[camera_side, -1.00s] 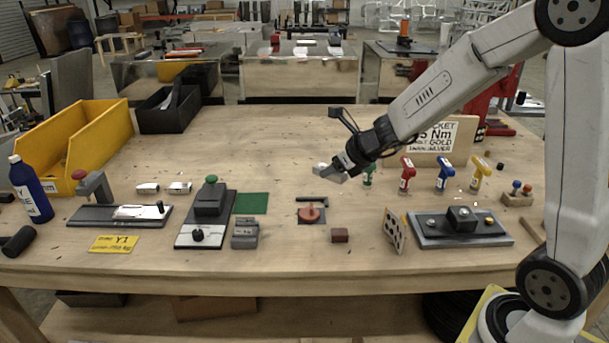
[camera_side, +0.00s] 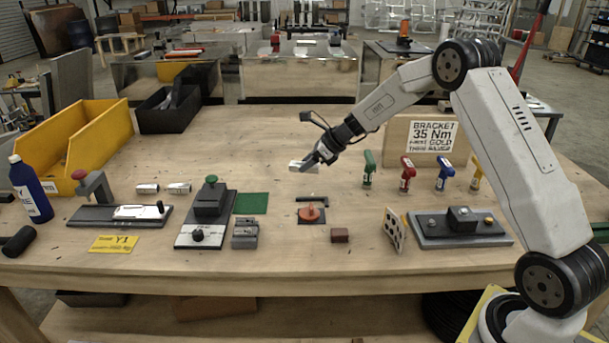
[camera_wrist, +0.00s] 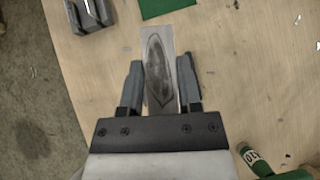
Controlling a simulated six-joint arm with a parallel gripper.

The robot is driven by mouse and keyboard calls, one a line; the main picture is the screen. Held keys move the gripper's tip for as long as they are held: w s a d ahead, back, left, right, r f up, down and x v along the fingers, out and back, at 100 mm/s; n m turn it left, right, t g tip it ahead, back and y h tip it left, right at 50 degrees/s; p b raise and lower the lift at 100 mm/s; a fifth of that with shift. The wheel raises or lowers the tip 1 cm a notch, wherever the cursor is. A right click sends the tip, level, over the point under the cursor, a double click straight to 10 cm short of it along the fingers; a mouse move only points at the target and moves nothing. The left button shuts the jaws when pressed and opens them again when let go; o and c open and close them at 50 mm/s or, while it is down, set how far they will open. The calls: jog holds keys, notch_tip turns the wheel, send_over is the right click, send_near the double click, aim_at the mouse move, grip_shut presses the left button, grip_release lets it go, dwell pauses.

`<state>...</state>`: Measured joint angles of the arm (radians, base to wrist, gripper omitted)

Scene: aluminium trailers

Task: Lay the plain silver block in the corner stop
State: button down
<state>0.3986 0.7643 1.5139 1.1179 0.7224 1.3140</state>
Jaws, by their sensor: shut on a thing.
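My gripper (camera_side: 318,160) is shut on a silver block (camera_side: 303,167) and holds it over the middle of the bench, behind a dark L-shaped bar that looks like the corner stop (camera_side: 312,199). In the wrist view the block (camera_wrist: 158,50) sits between both fingers of my gripper (camera_wrist: 159,80) and sticks out past their tips. Its face shows a dark pointed oval, perhaps a reflection. An orange-red round piece (camera_side: 311,213) sits on a dark plate just in front of the bar. The bar is not visible in the wrist view.
A green mat (camera_side: 251,203) and a grey slotted block (camera_side: 245,234) lie left of the bar. A brown block (camera_side: 340,235) lies in front. Colored-handled tools, including a green one (camera_side: 369,167), stand to the right.

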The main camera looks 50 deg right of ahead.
jog(key=n+g+y, duration=0.1)
jog(key=n, duration=0.1)
send_over(314, 201)
jog(key=a, duration=0.1)
jog(key=f, duration=0.3)
jog(key=s+f, duration=0.1)
jog(key=f, duration=0.1)
jog(key=shift+a+f, duration=0.15)
jog(key=shift+f, duration=0.1)
jog(key=shift+f, duration=0.15)
jog(key=shift+f, duration=3.25)
jog(key=shift+f, duration=0.3)
jog(key=shift+s+a+f, duration=0.1)
jog(key=shift+f, duration=0.35)
jog(key=shift+s+a+f, duration=0.1)
jog(key=shift+f, duration=0.35)
jog(key=shift+c, duration=1)
grip_release()
jog(key=shift+f, duration=0.1)
jog(key=shift+w+r+v, duration=0.15)
jog(key=shift+w+v, duration=0.1)
jog(key=shift+v, duration=1.3)
jog(key=shift+w+r+v, duration=0.15)
jog(key=shift+w+v, duration=0.15)
jog(key=shift+v, duration=1.25)
jog(key=shift+w+r+v, duration=0.15)
jog(key=shift+w+v, duration=0.1)
jog(key=shift+v, duration=1.3)
